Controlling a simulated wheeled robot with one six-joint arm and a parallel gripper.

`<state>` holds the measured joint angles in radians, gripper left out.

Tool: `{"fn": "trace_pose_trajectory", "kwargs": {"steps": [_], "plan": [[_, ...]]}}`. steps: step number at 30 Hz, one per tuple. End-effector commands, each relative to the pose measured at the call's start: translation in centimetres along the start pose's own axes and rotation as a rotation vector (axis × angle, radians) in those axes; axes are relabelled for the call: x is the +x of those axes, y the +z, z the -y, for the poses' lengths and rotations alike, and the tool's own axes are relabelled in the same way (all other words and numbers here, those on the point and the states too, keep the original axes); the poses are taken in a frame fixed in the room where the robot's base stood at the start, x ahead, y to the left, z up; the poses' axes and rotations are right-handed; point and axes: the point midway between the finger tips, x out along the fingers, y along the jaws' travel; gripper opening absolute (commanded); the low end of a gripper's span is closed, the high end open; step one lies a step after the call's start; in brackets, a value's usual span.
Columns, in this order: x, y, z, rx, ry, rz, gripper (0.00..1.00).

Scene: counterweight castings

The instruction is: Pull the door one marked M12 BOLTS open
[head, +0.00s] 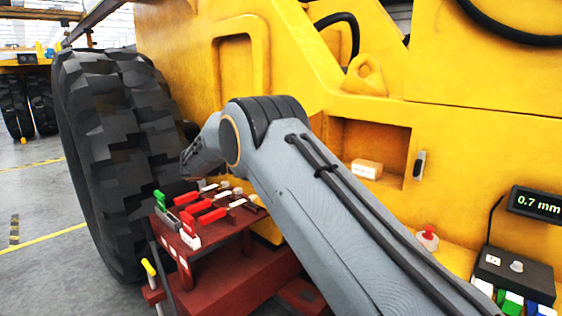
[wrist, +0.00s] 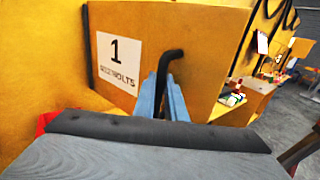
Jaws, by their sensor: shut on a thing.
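The door (wrist: 195,30) is a yellow panel in the wrist view. Its white label (wrist: 118,62) shows a large 1 above smaller, blurred lettering that seems to end in BOLTS. A black bent handle (wrist: 171,55) stands out from the door, right of the label. My gripper (wrist: 167,85) has blue fingers, one on each side of the handle, and is shut on it. I cannot tell from this angle whether the door stands ajar. In the head view my arm covers part of the yellow body, and I cannot make out the door or the fingertips there.
In the head view a dark red stand (head: 215,250) holds red, green and white clamps below my arm. A big black tyre (head: 105,150) stands at left. A recess with a small box (head: 366,169) and a red button (head: 427,238) lie right of the arm.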

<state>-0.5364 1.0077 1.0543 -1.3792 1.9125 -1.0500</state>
Motion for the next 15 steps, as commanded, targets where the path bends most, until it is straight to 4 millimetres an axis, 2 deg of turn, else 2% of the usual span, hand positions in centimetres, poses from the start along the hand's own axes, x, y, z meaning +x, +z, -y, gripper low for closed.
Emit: {"fn": "trace_pose_trajectory", "kwargs": {"steps": [5, 6, 7, 15], "plan": [[0.21, 0.16, -0.13, 0.002, 0.002, 0.001, 0.0], [0.2, 0.17, -0.13, 0.002, 0.002, 0.001, 0.16], [0.19, 0.16, -0.13, 0.002, 0.002, 0.001, 0.18], [-0.36, 0.08, -0.05, 0.002, 0.007, 0.0, 0.18]]}}
